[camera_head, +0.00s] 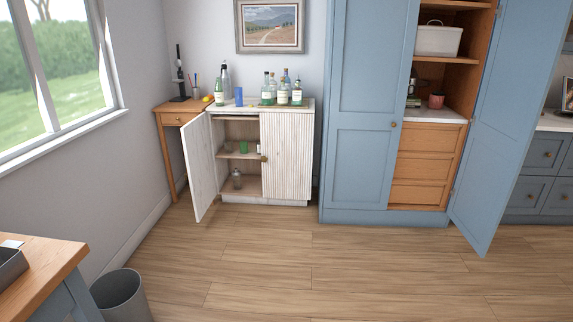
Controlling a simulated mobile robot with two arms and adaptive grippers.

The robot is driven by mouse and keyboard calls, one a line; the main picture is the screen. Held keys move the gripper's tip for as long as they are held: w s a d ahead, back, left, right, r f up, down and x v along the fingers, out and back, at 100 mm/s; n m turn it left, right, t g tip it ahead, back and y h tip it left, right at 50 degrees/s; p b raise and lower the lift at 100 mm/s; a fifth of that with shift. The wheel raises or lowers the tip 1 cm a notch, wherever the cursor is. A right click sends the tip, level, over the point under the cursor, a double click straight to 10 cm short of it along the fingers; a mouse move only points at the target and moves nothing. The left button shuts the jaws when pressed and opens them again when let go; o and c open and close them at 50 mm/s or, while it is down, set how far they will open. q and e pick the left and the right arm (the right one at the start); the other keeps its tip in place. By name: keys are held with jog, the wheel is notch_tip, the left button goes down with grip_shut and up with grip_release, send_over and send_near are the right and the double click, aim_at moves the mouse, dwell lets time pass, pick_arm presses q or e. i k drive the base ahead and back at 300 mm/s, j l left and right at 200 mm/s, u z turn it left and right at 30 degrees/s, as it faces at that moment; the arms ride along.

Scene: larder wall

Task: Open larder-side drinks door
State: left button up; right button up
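The white drinks cabinet (236,109) stands against the back wall. Its left door (198,169) stands open, swung out to the front left. Its right door (287,157), the one on the larder side, is shut and has vertical grooves. A small dark brass knob (263,157) sits at this door's left edge. Through the open half I see shelves with a green cup (244,147) and a glass bottle (237,179). What is behind the right door is hidden. Neither of my grippers is in view.
The blue larder (368,147) stands just right of the cabinet, its right door (515,130) open. Bottles (282,92) and a blue cup (239,97) stand on the cabinet. A grey bin (122,296) is front left. The wooden floor (300,255) before the cabinet is clear.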

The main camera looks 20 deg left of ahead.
aim_at(286, 138)
jog(key=i+u, duration=0.25)
jog(key=i, duration=2.55)
